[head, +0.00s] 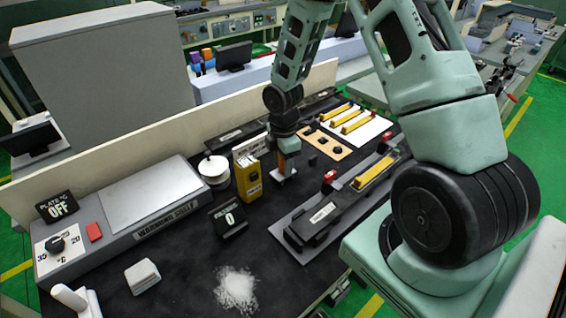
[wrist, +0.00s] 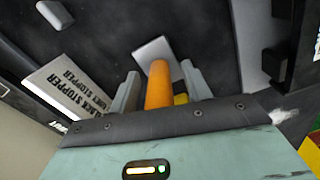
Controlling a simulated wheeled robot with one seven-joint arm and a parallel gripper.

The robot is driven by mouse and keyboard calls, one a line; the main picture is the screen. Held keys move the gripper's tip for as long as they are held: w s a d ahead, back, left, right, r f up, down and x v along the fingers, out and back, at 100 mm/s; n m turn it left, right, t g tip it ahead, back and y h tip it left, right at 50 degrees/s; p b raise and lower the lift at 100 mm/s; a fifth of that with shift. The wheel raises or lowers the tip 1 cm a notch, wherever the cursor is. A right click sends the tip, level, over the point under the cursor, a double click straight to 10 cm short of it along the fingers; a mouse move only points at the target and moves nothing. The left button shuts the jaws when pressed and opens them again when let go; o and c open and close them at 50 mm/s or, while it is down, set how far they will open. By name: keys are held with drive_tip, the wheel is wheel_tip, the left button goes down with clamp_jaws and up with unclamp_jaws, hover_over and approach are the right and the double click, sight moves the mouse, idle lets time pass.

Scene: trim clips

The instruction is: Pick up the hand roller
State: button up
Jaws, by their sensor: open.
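What looks to be the hand roller (wrist: 160,85) has an upright orange handle with a pale, flat-looking part beyond it in the wrist view. In the head view its orange handle (head: 289,146) shows at the end of my arm, above a pale patch on the dark bench. My gripper (wrist: 158,88) has its two grey fingers apart, one on each side of the orange handle. I cannot tell whether either finger touches it. The handle's near end is hidden by my gripper body in the wrist view.
A long dark fixture (head: 320,215) lies to the right.

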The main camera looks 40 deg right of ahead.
clamp_jaws()
